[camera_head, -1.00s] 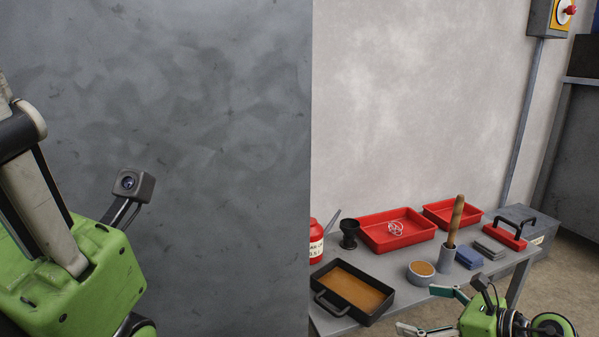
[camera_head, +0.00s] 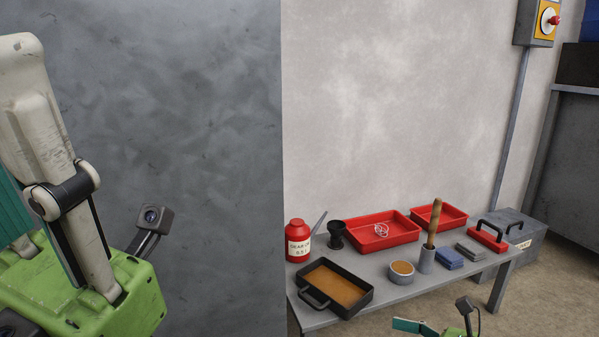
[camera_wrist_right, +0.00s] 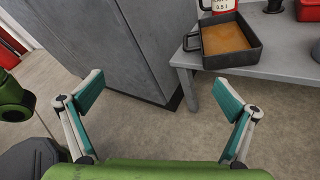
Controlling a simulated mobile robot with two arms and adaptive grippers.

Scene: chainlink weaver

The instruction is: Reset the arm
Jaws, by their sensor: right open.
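My right gripper (camera_wrist_right: 158,100) is open and empty in the right wrist view, its two teal-padded fingers spread wide above the bare floor. In the head view the same right gripper (camera_head: 425,330) shows only partly at the bottom edge, in front of the table. My left arm fills the left side of the head view, with its green wrist housing and a small camera on a bracket. A teal finger pad (camera_head: 15,215) shows at the left edge. The left gripper's other finger is hidden, so its opening cannot be judged.
A grey table (camera_head: 365,270) holds a black pan of brown liquid (camera_head: 340,285), a red bottle (camera_head: 298,240), red trays (camera_head: 385,236) and several smaller items. A grey panel (camera_head: 200,100) stands beside my left arm. The floor (camera_wrist_right: 150,130) below my right gripper is clear.

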